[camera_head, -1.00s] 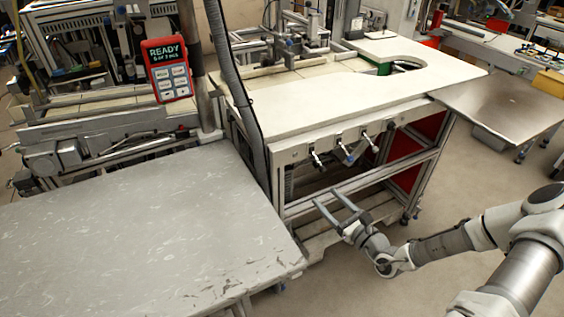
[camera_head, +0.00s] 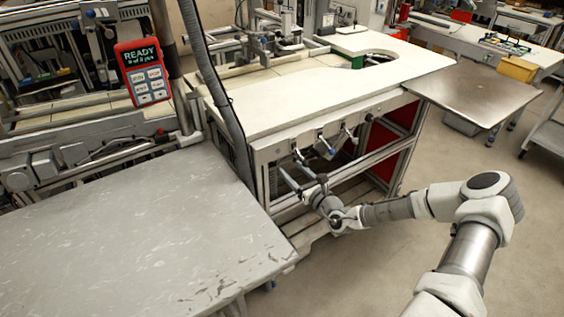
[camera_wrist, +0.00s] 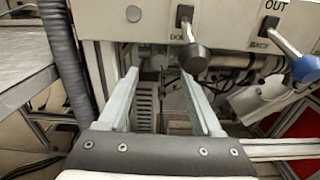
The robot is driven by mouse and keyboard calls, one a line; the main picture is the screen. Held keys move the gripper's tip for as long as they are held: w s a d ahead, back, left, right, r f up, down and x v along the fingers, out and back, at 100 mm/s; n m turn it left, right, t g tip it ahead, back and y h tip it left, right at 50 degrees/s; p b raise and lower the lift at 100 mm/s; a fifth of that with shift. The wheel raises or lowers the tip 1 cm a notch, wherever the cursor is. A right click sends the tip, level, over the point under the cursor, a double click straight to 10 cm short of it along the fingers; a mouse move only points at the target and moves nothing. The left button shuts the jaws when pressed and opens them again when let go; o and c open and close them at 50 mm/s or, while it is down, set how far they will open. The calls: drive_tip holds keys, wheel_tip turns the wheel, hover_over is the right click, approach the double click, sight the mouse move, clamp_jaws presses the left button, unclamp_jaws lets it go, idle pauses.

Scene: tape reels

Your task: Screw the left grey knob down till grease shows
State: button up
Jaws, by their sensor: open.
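A dark grey round knob (camera_wrist: 197,57) hangs on a short lever from the front panel of the bench, in the wrist view up and right of centre. The panel lettering by it is partly hidden. In the head view the leftmost lever (camera_head: 299,155) is just above my fingertips. My gripper (camera_wrist: 160,74) is open and empty, its two grey fingers pointing at the space below the panel. The knob is above and beyond the right finger, apart from the jaws as far as I can tell. My gripper (camera_head: 290,171) also shows in the head view. No grease is visible.
A blue-handled lever (camera_wrist: 285,49) marked OUT is to the right. A dark hose (camera_wrist: 62,58) runs down on the left. The white bench top (camera_head: 300,85) lies above the panel, a scratched grey table (camera_head: 130,235) left. A red pendant (camera_head: 146,72) reads READY.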

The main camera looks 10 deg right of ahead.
drive_tip(key=x, duration=0.6)
drive_tip(key=shift+b, duration=0.35)
drive_tip(key=shift+c, duration=0.4)
clamp_jaws()
